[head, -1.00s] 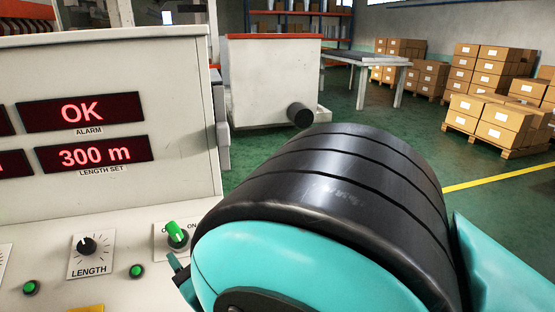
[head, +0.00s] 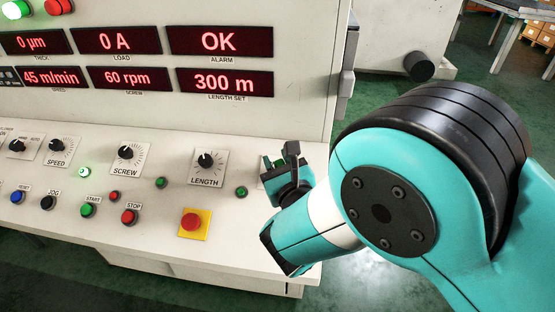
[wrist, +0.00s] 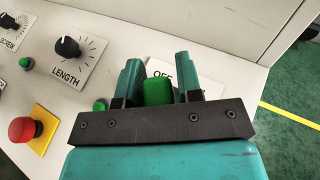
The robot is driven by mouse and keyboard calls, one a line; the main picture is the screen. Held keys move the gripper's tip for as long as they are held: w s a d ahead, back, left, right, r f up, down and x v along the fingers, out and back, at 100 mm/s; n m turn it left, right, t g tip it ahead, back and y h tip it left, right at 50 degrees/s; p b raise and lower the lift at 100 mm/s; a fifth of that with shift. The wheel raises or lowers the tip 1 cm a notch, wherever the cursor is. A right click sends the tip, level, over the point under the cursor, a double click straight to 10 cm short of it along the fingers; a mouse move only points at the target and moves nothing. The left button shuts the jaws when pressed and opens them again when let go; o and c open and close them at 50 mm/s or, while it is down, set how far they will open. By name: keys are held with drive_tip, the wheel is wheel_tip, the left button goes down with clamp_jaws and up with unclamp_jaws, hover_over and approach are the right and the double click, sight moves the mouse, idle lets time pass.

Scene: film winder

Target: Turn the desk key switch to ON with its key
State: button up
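The desk key switch has a green key handle (wrist: 158,91), seen in the wrist view on its white plate, where the letters OFF show behind it. My gripper (wrist: 158,80) is over the switch, one teal finger on each side of the green handle. The fingers are apart, with narrow gaps showing beside the handle; I see no clear grip on it. In the head view my gripper (head: 278,168) is at the right end of the desk and hides most of the switch. The ON mark and the handle's exact angle are hidden.
The LENGTH knob (head: 206,160) and a small green lamp (head: 241,192) are left of the switch. A red emergency button (head: 192,222) on a yellow plate is nearer the front. The upright display panel (head: 220,120) rises behind. The desk's right edge is close.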

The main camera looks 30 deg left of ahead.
clamp_jaws()
drive_tip(key=shift+c, duration=2.2)
unclamp_jaws()
drive_tip(key=shift+c, duration=0.2)
